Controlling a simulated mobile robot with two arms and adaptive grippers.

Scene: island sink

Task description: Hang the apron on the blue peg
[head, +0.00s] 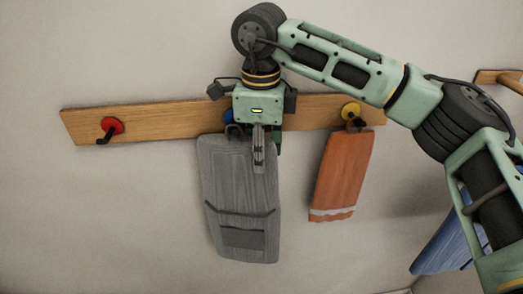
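The grey apron (237,205), with a darker pocket, hangs upright along the wall at the middle of the wooden rail. Its dark loop (235,130) shows at the top, just below the blue peg (228,117). The blue peg is mostly hidden by my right gripper (260,165), so I cannot tell whether the loop is around it. The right gripper points down, with a finger in front of the apron's top right edge. I cannot tell whether it grips the cloth. My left gripper is out of view.
The wooden rail (78,125) also carries a red peg (113,125) at the left and a yellow peg (351,110) at the right. An orange cloth (342,175) with a pale stripe hangs below the yellow peg. A blue cloth (447,247) shows at the lower right, partly behind my arm.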

